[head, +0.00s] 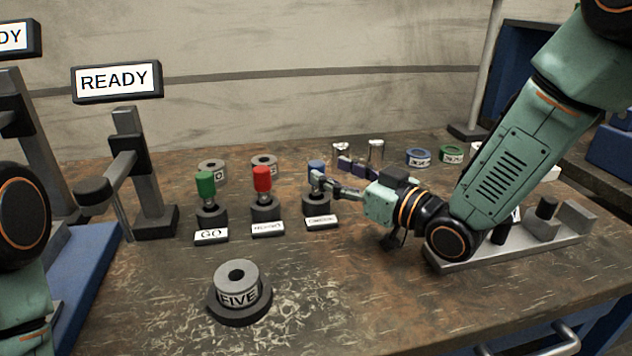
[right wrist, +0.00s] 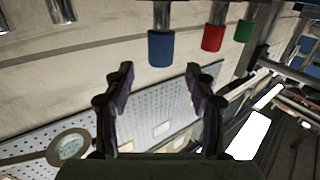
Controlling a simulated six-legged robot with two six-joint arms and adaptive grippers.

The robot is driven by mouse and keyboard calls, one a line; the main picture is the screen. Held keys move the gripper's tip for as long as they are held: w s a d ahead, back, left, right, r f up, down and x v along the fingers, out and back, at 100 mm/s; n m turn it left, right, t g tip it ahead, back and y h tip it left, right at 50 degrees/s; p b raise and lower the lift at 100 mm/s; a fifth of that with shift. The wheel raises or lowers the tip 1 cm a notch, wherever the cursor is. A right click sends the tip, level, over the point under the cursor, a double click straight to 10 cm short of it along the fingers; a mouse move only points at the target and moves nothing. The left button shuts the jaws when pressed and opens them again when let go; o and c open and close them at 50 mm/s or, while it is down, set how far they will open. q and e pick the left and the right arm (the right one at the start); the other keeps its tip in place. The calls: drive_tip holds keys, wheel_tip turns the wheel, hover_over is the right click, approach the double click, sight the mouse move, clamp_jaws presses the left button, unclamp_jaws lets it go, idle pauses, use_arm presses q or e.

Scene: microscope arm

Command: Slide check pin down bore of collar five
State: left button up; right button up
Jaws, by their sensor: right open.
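Collar five (head: 237,291), a grey ring lettered FIVE with a dark open bore, sits on a dark round base at the table's front. Behind it, three pins with coloured handles stand upright in dark holders: green (head: 205,184) with the label GO, red (head: 262,178) and blue (head: 316,167). The red and blue labels are too small to read surely. My right gripper (head: 327,183) is at the blue pin, from its right. In the right wrist view its fingers (right wrist: 159,73) are open and empty, with the blue handle (right wrist: 161,48) just beyond them. My left gripper is out of view.
Blue (head: 418,156) and green (head: 452,154) rings lie at the back right. A READY sign (head: 117,81) and a grey stand (head: 155,220) are at left. The table around collar five is clear.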

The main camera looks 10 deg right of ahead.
sight(323, 166)
drive_tip(key=b+x, duration=0.1)
drive_tip(key=x, duration=0.4)
drive_tip(key=shift+a, duration=0.1)
drive_tip(key=shift+s+r, duration=0.1)
drive_tip(key=shift+c, duration=0.3)
drive_tip(key=c, duration=0.4)
clamp_jaws()
